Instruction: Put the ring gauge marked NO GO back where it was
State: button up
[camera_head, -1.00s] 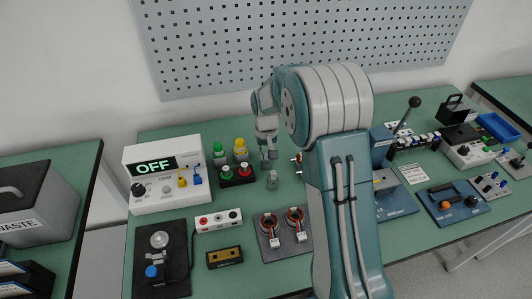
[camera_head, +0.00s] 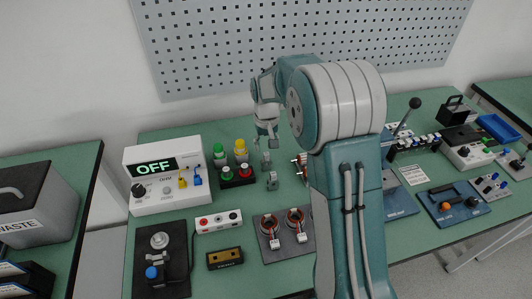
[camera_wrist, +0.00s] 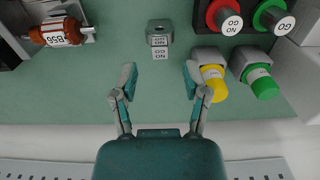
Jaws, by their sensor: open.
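A small grey block (camera_wrist: 158,28) with a dark hole stands on the green bench, with white NO GO labels (camera_wrist: 160,47) at its near side in the wrist view. The block also shows in the head view (camera_head: 272,182). A red round piece (camera_wrist: 225,14) has a white end face marked NO GO, and a green one (camera_wrist: 273,17) beside it is marked GO. I cannot tell for certain which NO GO piece is the ring gauge. My gripper (camera_wrist: 159,82) is open and empty; the block stands beyond the fingertips, centred between them and apart from them.
A yellow-capped piece (camera_wrist: 212,82) stands close beside my right finger in the wrist view, with a green-capped one (camera_wrist: 262,84) next to it. A copper-wound part (camera_wrist: 58,32) marked B56 lies at left. The bench between fingers and block is clear.

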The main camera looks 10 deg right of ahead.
aim_at(267, 154)
notch_tip(267, 154, up, 8)
jog(key=s+r+t, duration=0.3)
jog(key=s+r, duration=0.7)
jog(key=s, duration=0.4)
jog(key=s+f+t, duration=0.1)
jog(key=s+t, duration=0.1)
jog(key=s, duration=1.4)
jog(key=shift+t, duration=0.3)
